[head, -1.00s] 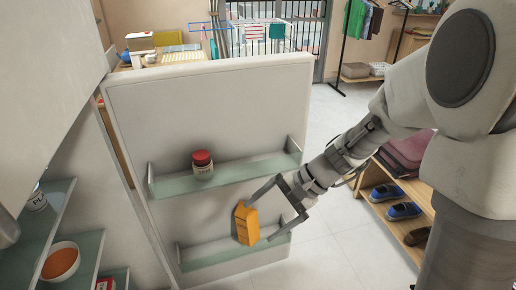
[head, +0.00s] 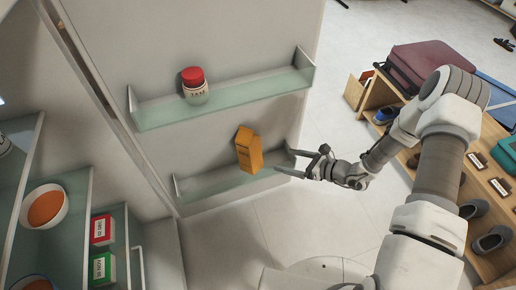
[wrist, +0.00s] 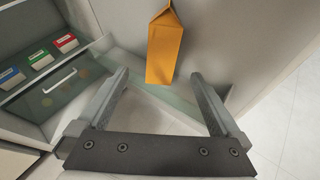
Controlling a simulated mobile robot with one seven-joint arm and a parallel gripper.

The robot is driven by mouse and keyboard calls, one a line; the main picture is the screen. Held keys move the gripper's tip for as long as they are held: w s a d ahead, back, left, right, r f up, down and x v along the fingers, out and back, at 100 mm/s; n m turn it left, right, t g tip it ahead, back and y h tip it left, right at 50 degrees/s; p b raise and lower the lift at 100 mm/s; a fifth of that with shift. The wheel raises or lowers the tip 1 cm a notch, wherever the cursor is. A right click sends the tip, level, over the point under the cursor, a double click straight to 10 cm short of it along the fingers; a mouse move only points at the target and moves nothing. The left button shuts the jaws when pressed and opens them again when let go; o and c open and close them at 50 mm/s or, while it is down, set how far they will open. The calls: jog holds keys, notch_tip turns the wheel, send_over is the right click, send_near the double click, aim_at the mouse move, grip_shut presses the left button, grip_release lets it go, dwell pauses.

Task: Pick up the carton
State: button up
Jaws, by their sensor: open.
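The orange carton (head: 249,150) stands, leaning a little, in the lower shelf (head: 215,191) of the open fridge door. In the wrist view the carton (wrist: 165,50) is just beyond the fingertips, near the middle of the gap between them. My gripper (head: 283,161) is open and empty, to the right of the carton, at the right end of the shelf. The wrist view shows both fingers (wrist: 159,76) wide apart, with the shelf's glass front below them. The carton's base is partly hidden by the shelf front in the head view.
A red-lidded jar (head: 195,87) stands in the upper door shelf (head: 230,102). Fridge shelves at left hold an orange-filled bowl (head: 45,206), a red box (head: 102,229) and a green box (head: 103,267). A wooden shoe rack (head: 485,190) stands at right. Floor between is clear.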

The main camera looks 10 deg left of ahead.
aim_at(257, 154)
jog(key=shift+m, duration=0.3)
jog(key=b+x, duration=0.1)
jog(key=x, duration=0.7)
jog(key=f+b+x, duration=0.1)
jog(key=x, duration=0.3)
jog(key=shift+w+d+b, duration=0.1)
jog(key=shift+d+b, duration=0.15)
jog(key=shift+b, duration=0.05)
jog(key=x, duration=0.2)
jog(key=b+x, duration=0.1)
jog(key=x, duration=0.2)
jog(key=shift+w+a+r+b, duration=0.15)
jog(key=shift+w+a+b, duration=0.05)
jog(key=shift+a+b, duration=0.15)
jog(key=shift+r, duration=0.1)
grip_shut()
